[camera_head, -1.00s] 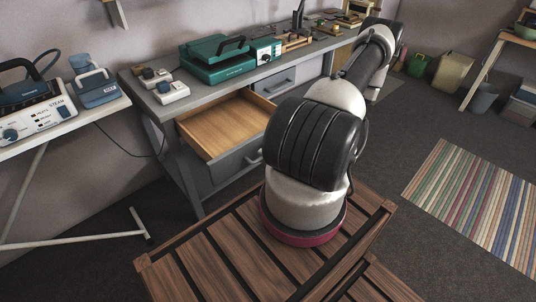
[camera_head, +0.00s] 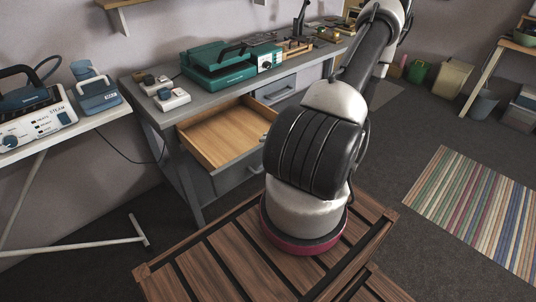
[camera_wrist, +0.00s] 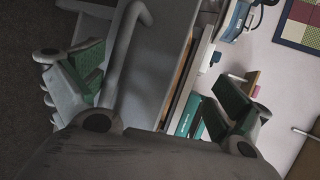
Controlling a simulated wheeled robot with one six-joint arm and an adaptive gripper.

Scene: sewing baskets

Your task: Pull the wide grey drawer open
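A grey drawer (camera_head: 230,177) with a wooden inside stands pulled out at the left of the grey workbench, its right end hidden behind my arm. A second grey drawer (camera_head: 276,90) to its right looks shut. In the wrist view, my gripper (camera_wrist: 158,88) is open, its two green-padded fingers wide apart. A pale grey bar handle (camera_wrist: 122,50) on a grey front (camera_wrist: 160,60) shows between the fingers, nearer the left one, with no clear contact. I cannot tell for sure which drawer this is. The gripper is out of the head view.
A teal machine (camera_head: 215,67) and small white boxes (camera_head: 172,100) stand on the benchtop. A steam station (camera_head: 38,122) sits on the white table at left. A striped rug (camera_head: 475,210) lies on the open floor at right.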

